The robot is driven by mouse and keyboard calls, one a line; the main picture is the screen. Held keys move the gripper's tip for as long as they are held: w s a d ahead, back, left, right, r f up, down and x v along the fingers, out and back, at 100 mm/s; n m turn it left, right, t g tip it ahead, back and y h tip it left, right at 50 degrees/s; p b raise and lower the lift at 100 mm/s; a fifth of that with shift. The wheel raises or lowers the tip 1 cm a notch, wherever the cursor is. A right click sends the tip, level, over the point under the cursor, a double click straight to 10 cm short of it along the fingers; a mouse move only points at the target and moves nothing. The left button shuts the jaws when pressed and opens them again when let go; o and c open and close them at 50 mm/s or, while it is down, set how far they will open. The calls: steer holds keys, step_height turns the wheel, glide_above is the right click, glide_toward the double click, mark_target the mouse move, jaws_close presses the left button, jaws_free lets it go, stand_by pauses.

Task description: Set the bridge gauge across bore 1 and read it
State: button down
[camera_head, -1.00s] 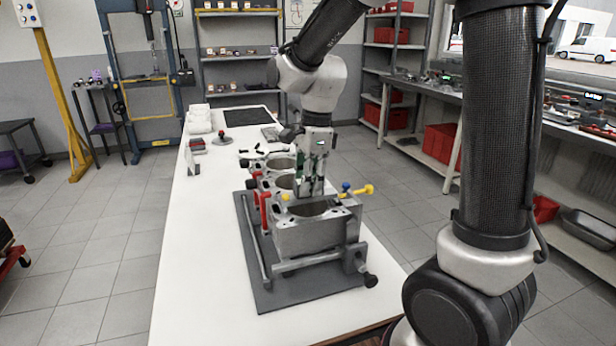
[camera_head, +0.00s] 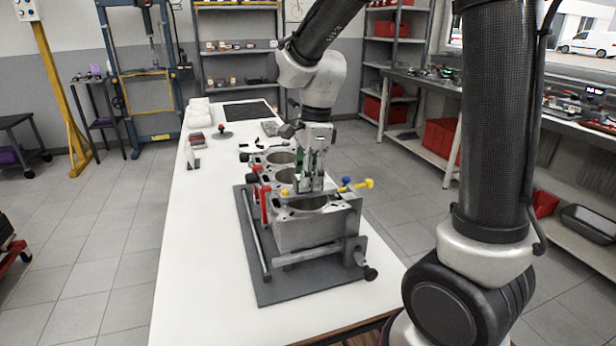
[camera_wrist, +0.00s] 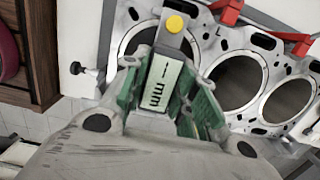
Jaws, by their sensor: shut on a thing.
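My gripper (camera_head: 311,188) is shut on the bridge gauge, above the nearest end of the engine block (camera_head: 298,234). In the wrist view the green fingers flank the gauge's pale display (camera_wrist: 160,82), which shows a short stroke and "mm", with no clear number. A yellow button (camera_wrist: 174,23) tops the gauge's far end, which also shows in the head view (camera_head: 284,195). The gauge lies over the end bore (camera_wrist: 135,38), running across it. My fingers and the gauge hide part of that bore. I cannot tell whether the gauge touches the deck.
Two more bores (camera_wrist: 236,82) sit alongside. Red clamps (camera_wrist: 228,10) stand along one side of the block. Yellow and blue knobs (camera_head: 366,184) stick out on the right. The block is on a dark mat (camera_head: 300,292) on a white table (camera_head: 205,270) with clear room at left.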

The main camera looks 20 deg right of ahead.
steer(key=c, duration=1.1)
jaws_free()
steer(key=shift+o, duration=0.2)
steer(key=d+r+n, duration=0.1)
steer(key=r+n, duration=0.2)
steer(key=s+d+r+n, duration=0.1)
steer(key=r+n, duration=0.2)
steer(key=d+r+n, duration=0.1)
steer(key=r+n, duration=0.2)
steer(key=shift+s+r, duration=0.3)
steer(key=s+d+n+t, duration=0.2)
steer(key=s+d+n, duration=0.2)
steer(key=s+d, duration=0.2)
steer(key=s+d+n+t+h, duration=0.1)
steer(key=s+d+n, duration=0.4)
steer(key=s, duration=0.6)
steer(key=shift+s+d+t, duration=0.2)
steer(key=shift+d+t, duration=0.3)
steer(key=shift+t, duration=0.2)
